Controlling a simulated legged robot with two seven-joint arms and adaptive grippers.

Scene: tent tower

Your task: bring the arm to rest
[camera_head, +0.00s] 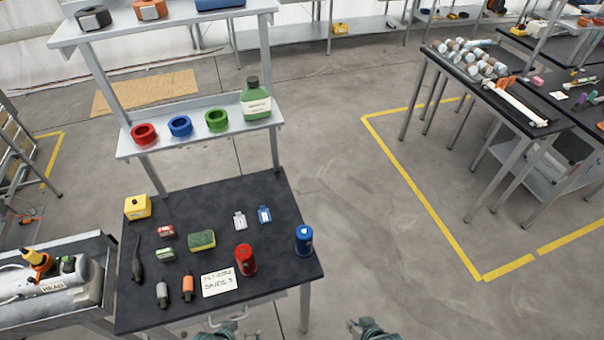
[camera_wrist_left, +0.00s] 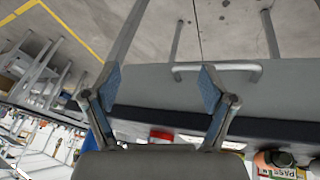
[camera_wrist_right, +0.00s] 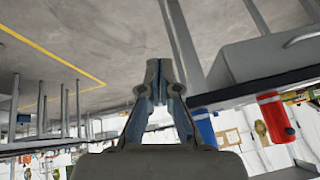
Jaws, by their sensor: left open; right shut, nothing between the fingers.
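My left gripper (camera_wrist_left: 158,88) is open and empty in the left wrist view, with its two blue-padded fingers spread apart in front of the table's edge and metal handle (camera_wrist_left: 215,68). In the head view only a bit of it shows at the bottom edge, just below the table (camera_head: 215,336). My right gripper (camera_wrist_right: 158,75) has its fingertips together in the right wrist view, with nothing between them. In the head view it shows at the bottom (camera_head: 370,329), right of the table and over the floor. Neither gripper touches an object.
A cart (camera_head: 40,318) stands at left.

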